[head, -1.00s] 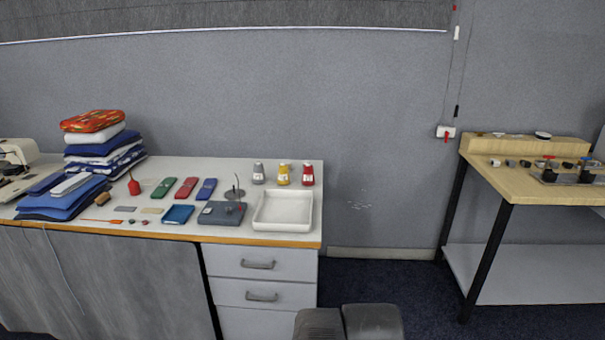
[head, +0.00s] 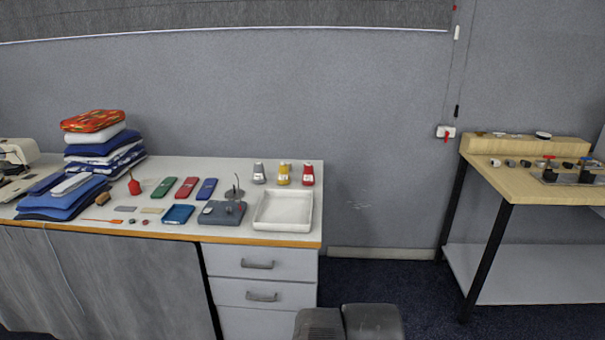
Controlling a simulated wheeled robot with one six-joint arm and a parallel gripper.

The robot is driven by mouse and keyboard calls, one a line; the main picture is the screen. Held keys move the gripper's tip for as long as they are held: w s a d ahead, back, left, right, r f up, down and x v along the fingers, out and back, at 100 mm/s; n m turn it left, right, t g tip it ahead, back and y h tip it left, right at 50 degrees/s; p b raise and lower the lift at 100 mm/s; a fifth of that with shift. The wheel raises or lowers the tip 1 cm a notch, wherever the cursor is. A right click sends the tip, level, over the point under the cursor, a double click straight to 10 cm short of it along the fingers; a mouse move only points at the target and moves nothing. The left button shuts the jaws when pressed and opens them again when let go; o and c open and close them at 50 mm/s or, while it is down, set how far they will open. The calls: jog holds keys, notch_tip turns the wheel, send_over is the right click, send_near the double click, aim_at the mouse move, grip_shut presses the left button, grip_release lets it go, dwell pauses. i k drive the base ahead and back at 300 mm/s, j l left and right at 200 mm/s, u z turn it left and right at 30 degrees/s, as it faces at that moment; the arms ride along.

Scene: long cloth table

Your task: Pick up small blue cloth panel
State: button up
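A small flat blue square piece (head: 178,214) lies near the front edge of the white table (head: 150,172), left of a grey device. It looks like the small blue cloth panel, but its rim looks slightly raised and I cannot tell its material from here. Larger folded blue cloths (head: 62,205) lie in a pile at the left. My gripper's fingers are not visible; only dark grey parts of my own arm show at the bottom edge, well away from the table.
A white tray (head: 258,222) is right of the grey device (head: 222,212). Green, red and blue flat items (head: 207,188) lie behind the blue piece. Several spools (head: 283,174) stand at the back. A wooden workbench (head: 530,182) stands at the right, with open floor between.

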aim_at(206, 190)
jog(key=i+j+u, duration=0.25)
jog(key=i+j, duration=0.3)
jog(key=i+j+u, duration=0.25)
jog(key=i+j, duration=0.3)
jog(key=i+j+u, duration=0.25)
jog(key=i+j, duration=0.15)
jog(key=i, duration=0.3)
